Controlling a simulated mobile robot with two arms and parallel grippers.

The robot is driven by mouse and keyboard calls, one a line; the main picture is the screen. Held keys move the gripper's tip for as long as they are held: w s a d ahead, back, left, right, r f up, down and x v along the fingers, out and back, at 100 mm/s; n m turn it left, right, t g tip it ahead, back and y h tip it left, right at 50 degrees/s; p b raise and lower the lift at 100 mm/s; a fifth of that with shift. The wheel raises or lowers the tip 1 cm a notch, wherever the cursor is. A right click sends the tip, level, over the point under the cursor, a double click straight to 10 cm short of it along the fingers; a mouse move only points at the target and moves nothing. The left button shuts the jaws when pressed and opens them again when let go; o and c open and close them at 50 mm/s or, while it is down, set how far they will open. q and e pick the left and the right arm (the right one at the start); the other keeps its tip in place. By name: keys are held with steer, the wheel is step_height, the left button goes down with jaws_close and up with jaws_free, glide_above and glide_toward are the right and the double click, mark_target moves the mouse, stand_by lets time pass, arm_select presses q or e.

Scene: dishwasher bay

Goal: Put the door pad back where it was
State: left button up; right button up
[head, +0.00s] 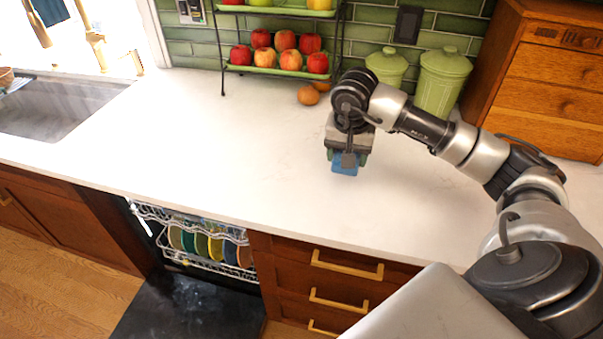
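A small blue pad (344,168), which looks like the door pad, is at the fingers of my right gripper (348,158). The gripper points down over the white counter and appears shut on the pad; its body hides most of the pad. I cannot tell whether the pad touches the counter. The dishwasher (205,240) below the counter is open. Its dark door (185,305) is lowered in front of it. My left gripper is not in view.
The white counter (200,130) is clear to the left of my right gripper, up to the sink (60,105). An apple rack (285,72), a loose orange fruit (308,95), green canisters (440,80) and a wooden drawer cabinet (550,75) stand behind. Racks hold colored plates (215,246).

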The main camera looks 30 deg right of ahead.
steer(key=w+a+f+p, duration=0.1)
steer(key=w+a, duration=0.1)
steer(key=a, duration=0.2)
steer(key=p, duration=0.2)
glide_above(299, 190)
steer(key=f, duration=0.4)
steer(key=shift+s+a+f, duration=0.1)
steer(key=shift+s+f, duration=0.1)
steer(key=shift+f, duration=0.2)
steer(key=shift+a+f, duration=0.1)
steer(key=shift+f, duration=0.15)
step_height(299, 190, down, 3)
steer(key=shift+f+p, duration=0.15)
steer(key=shift+p, duration=0.55)
steer(key=shift+f, duration=0.15)
steer(key=shift+f, duration=0.1)
